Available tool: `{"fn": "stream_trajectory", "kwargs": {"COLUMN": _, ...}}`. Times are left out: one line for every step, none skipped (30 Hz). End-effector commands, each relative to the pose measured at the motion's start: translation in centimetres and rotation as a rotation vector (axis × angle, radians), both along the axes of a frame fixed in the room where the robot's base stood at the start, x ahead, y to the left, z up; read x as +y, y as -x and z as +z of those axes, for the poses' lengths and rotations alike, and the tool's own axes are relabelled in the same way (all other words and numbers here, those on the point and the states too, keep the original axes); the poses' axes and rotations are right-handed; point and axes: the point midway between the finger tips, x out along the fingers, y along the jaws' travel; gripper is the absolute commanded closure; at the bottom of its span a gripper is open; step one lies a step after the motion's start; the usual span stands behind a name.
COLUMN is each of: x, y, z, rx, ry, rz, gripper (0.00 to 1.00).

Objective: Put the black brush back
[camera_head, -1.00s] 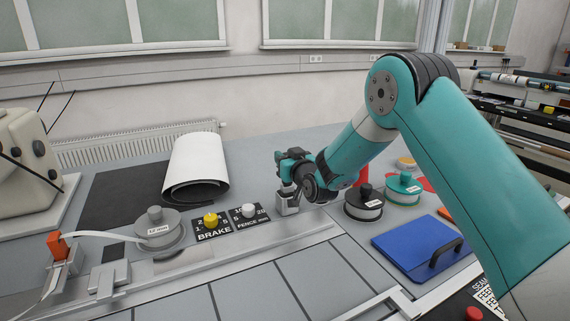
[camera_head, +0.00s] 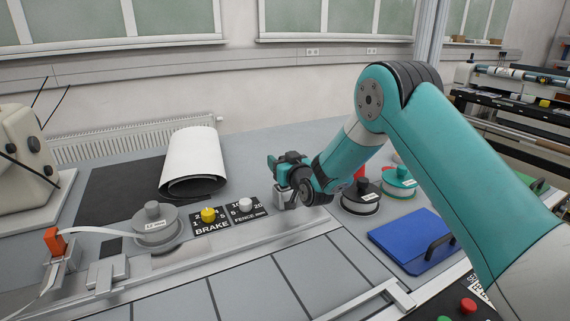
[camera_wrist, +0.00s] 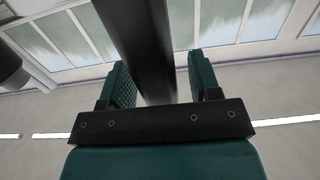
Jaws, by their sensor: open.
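My gripper (camera_head: 283,178) is open, low over the table, just above and against a small pale grey block (camera_head: 282,201) at the rail's back edge. In the wrist view, a thick black bar (camera_wrist: 140,40) stands between the two teal fingers of the open gripper (camera_wrist: 158,75), with a gap on the right side. It may be the black brush's handle, but its ends are hidden. The brush is not clear in the head view, where the gripper covers that spot. Whether the bar stands in the grey block cannot be told.
Left of the gripper are the BRAKE panel (camera_head: 210,220), the FENCE panel (camera_head: 246,208) and a grey reel (camera_head: 157,225). Right are a black reel (camera_head: 361,198), a teal reel (camera_head: 399,182) and a blue board (camera_head: 408,236). A white roll (camera_head: 191,160) lies behind.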

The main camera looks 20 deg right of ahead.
Motion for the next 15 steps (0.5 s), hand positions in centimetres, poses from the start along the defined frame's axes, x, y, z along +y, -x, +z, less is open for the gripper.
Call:
{"fn": "stream_trajectory", "kwargs": {"x": 0.0, "y": 0.0, "z": 0.4, "rx": 0.0, "ry": 0.0, "rz": 0.0, "gripper": 0.43}}
{"fn": "stream_trajectory", "kwargs": {"x": -0.1, "y": 0.2, "z": 0.2, "rx": 0.0, "ry": 0.0, "rz": 0.0, "gripper": 0.43}}
{"fn": "stream_trajectory", "kwargs": {"x": -0.2, "y": 0.6, "z": 0.0, "rx": 0.002, "ry": -0.001, "rz": 0.0, "gripper": 0.43}}
{"fn": "stream_trajectory", "kwargs": {"x": -0.2, "y": 1.0, "z": -0.1, "rx": 0.002, "ry": -0.001, "rz": 0.0, "gripper": 0.43}}
{"fn": "stream_trajectory", "kwargs": {"x": -0.4, "y": 1.5, "z": -0.1, "rx": 0.002, "ry": -0.001, "rz": 0.0, "gripper": 0.43}}
{"fn": "stream_trajectory", "kwargs": {"x": -0.5, "y": 2.2, "z": -0.2, "rx": 0.002, "ry": -0.001, "rz": -0.001, "gripper": 0.43}}
{"fn": "stream_trajectory", "kwargs": {"x": -0.6, "y": 2.7, "z": -0.1, "rx": 0.002, "ry": -0.001, "rz": -0.001, "gripper": 0.43}}
{"fn": "stream_trajectory", "kwargs": {"x": -0.8, "y": 3.4, "z": -0.2, "rx": 0.001, "ry": -0.001, "rz": -0.002, "gripper": 0.43}}
{"fn": "stream_trajectory", "kwargs": {"x": -1.0, "y": 4.3, "z": -0.3, "rx": 0.001, "ry": -0.001, "rz": -0.001, "gripper": 0.43}}
{"fn": "stream_trajectory", "kwargs": {"x": -1.1, "y": 5.0, "z": -0.4, "rx": 0.002, "ry": -0.002, "rz": -0.001, "gripper": 0.43}}
{"fn": "stream_trajectory", "kwargs": {"x": -1.2, "y": 5.6, "z": -0.3, "rx": 0.0, "ry": -0.002, "rz": -0.002, "gripper": 0.43}}
{"fn": "stream_trajectory", "kwargs": {"x": -1.4, "y": 6.5, "z": -0.5, "rx": 0.001, "ry": -0.002, "rz": -0.003, "gripper": 0.43}}
{"fn": "stream_trajectory", "kwargs": {"x": -1.6, "y": 7.2, "z": -0.6, "rx": 0.001, "ry": -0.001, "rz": -0.002, "gripper": 0.43}}
{"fn": "stream_trajectory", "kwargs": {"x": -1.7, "y": 7.8, "z": -0.5, "rx": -0.001, "ry": -0.001, "rz": -0.002, "gripper": 0.43}}
{"fn": "stream_trajectory", "kwargs": {"x": -1.8, "y": 8.6, "z": -0.5, "rx": -0.001, "ry": -0.001, "rz": -0.002, "gripper": 0.43}}
